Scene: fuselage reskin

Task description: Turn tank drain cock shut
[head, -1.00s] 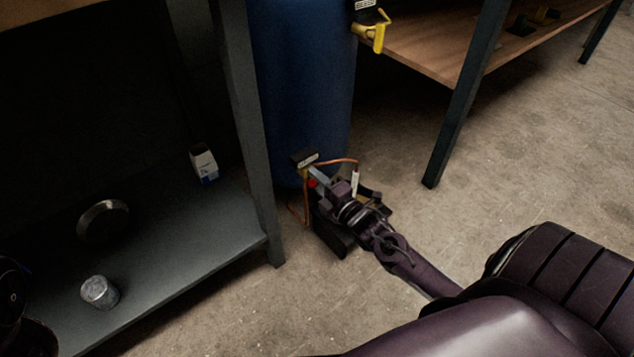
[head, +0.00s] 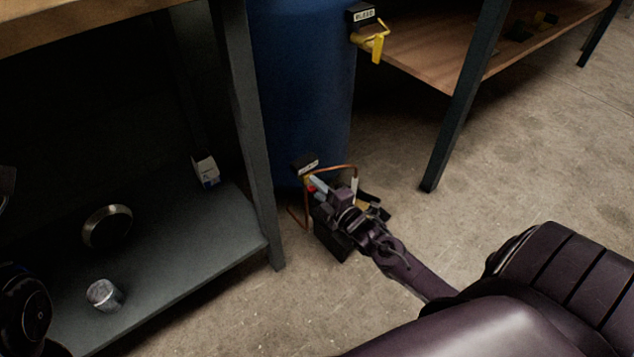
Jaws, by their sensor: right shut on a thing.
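The blue tank (head: 303,90) stands upright between a dark shelf unit and a wooden-topped bench. A copper pipe (head: 338,167) loops around there. My right gripper (head: 322,188) is at the drain cock, its fingers shut on the cock's handle; the handle is mostly hidden by the gripper. My left gripper does not show; only dark parts at the left edge are in view.
A yellow bleed valve (head: 373,45) with a label sticks out higher on the tank. A black box (head: 332,238) stands on the floor under my right wrist. The shelf (head: 190,250) holds a tin, a round ring and a small white box. The floor at right is clear.

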